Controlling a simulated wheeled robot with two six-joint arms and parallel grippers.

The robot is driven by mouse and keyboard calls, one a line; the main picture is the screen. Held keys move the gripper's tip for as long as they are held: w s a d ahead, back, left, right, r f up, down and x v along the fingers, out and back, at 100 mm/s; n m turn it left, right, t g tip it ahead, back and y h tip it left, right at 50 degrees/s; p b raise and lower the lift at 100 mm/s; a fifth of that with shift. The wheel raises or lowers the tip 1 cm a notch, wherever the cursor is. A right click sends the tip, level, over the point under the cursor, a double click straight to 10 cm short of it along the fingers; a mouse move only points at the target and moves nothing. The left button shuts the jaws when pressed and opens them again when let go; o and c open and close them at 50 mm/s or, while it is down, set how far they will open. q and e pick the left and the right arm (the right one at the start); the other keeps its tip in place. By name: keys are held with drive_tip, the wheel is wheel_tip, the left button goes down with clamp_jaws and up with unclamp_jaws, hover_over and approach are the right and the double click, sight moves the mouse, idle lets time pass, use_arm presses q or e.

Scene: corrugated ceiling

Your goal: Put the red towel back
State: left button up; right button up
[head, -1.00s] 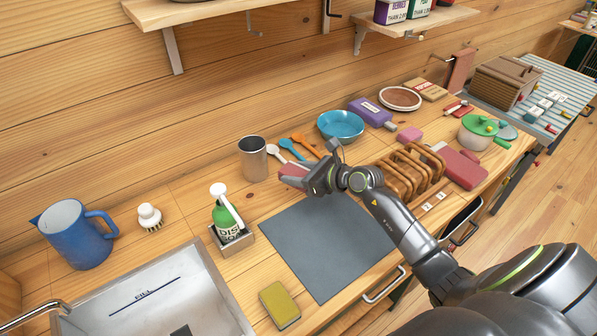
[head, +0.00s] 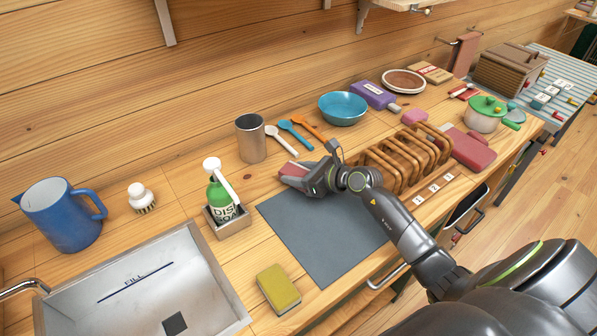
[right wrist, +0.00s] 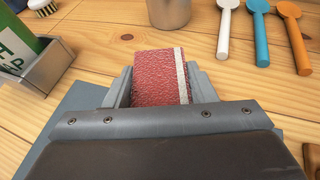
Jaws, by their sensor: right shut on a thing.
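The red towel (right wrist: 160,75), textured with a pale stripe near one edge, is folded between the jaws of my right gripper (right wrist: 160,90). In the head view my right gripper (head: 300,177) is over the back edge of the grey mat, in front of the spoons, and the red towel (head: 291,169) shows at its tips. The gripper is shut on the towel. The height of the towel above the counter is hard to tell. A brownish-red cloth (head: 465,53) hangs from a wall rail at the far right. My left gripper is not in view.
Near the gripper are a metal cup (head: 250,138), several spoons (head: 290,134), a soap bottle in a holder (head: 222,199) and a wooden slotted rack (head: 405,160). A yellow sponge (head: 279,288) lies beside the grey mat (head: 325,245). The sink (head: 205,270) is at left.

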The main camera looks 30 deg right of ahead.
drive_tip(key=o, duration=1.2)
drive_tip(key=shift+c, duration=0.2)
drive_tip(key=shift+s, duration=0.1)
drive_tip(key=b+v, duration=0.1)
drive_tip(key=v, duration=1.4)
drive_tip(key=shift+s+d+r, duration=0.1)
drive_tip(key=shift+s+d, duration=0.05)
drive_tip(key=shift+d, duration=0.05)
drive_tip(key=shift+v, duration=0.9)
drive_tip(key=shift+r, duration=0.15)
wheel_tip(320, 180, up, 6)
drive_tip(key=p, duration=0.6)
drive_tip(key=shift+a, duration=0.1)
